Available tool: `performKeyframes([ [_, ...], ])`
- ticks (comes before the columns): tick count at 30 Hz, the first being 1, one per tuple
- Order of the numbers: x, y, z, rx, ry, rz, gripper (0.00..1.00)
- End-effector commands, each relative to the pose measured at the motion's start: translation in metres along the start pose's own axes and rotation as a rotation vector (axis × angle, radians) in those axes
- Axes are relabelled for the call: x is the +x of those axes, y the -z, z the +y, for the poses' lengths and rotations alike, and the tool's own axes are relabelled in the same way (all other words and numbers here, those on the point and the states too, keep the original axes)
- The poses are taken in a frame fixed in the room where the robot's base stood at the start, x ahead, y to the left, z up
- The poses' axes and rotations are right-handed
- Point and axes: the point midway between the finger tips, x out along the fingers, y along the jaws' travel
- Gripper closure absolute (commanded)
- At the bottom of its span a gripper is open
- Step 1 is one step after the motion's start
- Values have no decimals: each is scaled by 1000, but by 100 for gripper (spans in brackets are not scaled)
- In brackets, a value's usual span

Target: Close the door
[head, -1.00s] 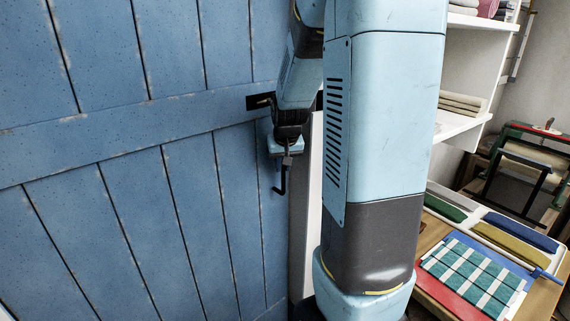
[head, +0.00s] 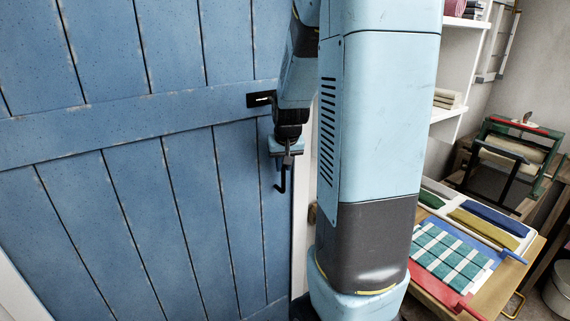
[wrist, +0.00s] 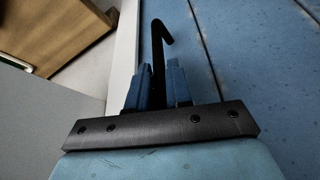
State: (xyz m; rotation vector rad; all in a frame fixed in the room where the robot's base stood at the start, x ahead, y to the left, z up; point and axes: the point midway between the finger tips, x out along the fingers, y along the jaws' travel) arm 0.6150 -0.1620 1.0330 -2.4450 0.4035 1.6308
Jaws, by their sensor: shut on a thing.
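The blue plank door (head: 90,200) fills the left of the head view. Its free edge is beside a white upright (head: 302,210), and I cannot tell if they touch. A black hooked handle (head: 281,178) is on the door near that edge. My gripper (head: 286,158) is shut on the handle, and my arm partly hides it. In the wrist view, the handle (wrist: 158,45) stands between the two blue fingers of my gripper (wrist: 158,88), with the door (wrist: 240,60) on the right. A dark slotted plate (head: 260,99) is on the door's cross board.
White shelves (head: 455,80) with folded cloth stand at right. A wooden table (head: 520,275) with a checked cloth (head: 452,258) and coloured strips is at lower right. A roller frame (head: 510,155) stands behind it. My arm hides the middle.

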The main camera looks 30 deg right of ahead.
Motion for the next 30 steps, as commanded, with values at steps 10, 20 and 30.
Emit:
performKeyframes([
  [10, 2, -5, 3, 6, -2, -13, 66],
  [20, 0, -3, 4, 8, -3, -7, 60],
  [30, -37, -1, 4, 7, -2, -1, 60],
])
